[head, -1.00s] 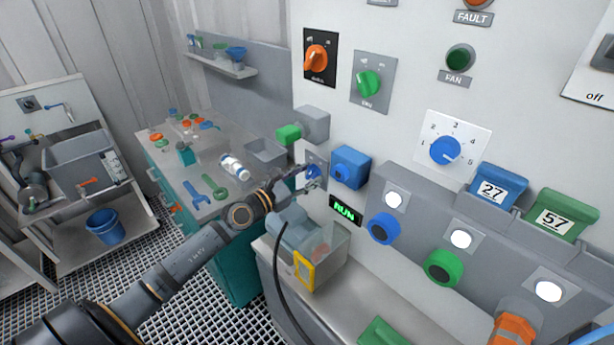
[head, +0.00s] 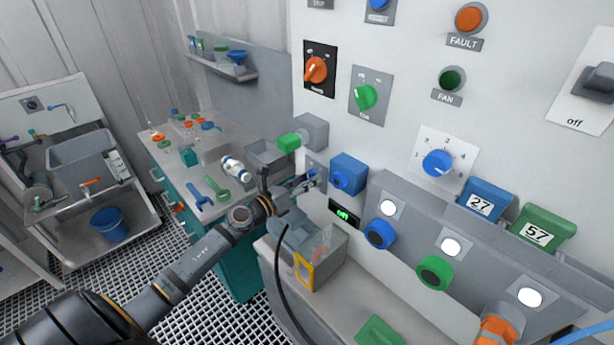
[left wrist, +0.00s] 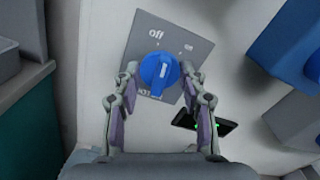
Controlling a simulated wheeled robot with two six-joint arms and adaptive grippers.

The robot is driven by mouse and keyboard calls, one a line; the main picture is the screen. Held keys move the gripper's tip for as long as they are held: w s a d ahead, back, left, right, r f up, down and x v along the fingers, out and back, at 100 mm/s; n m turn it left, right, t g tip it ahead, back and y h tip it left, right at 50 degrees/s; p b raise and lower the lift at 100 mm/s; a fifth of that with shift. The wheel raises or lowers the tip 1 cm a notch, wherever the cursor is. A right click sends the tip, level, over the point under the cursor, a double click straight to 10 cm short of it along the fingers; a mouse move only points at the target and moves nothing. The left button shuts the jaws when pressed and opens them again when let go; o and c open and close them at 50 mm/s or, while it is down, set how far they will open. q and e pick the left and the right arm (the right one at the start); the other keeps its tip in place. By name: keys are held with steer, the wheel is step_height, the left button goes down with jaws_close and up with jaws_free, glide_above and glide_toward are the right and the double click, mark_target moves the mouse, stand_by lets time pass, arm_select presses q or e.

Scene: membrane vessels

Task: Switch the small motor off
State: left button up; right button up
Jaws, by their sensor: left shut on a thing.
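The small blue rotary knob (left wrist: 160,72) sits on a grey plate (left wrist: 137,52) marked "off" and "on" in the left wrist view. Its white mark points roughly up, towards the "off" side. My left gripper (left wrist: 160,80) is shut on the knob, one finger on each side. In the head view my left gripper (head: 313,181) is at the panel and largely hides the knob. The small display (head: 343,214) below it shows green "off". A grey rounded body (head: 290,228), perhaps the motor, is below my gripper. My right gripper is not in view.
A blue box-shaped part (head: 349,173) juts out just right of the gripper. A grey box with a green end (head: 290,142) juts out above it. A clear box with a yellow frame (head: 306,270) stands below. A black cable (head: 278,285) hangs in front.

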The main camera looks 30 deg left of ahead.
arm_select(q)
steer(key=shift+n+p, duration=1)
steer(key=shift+n, duration=1)
steer(key=o, duration=1.2)
steer(key=shift+c, duration=0.2)
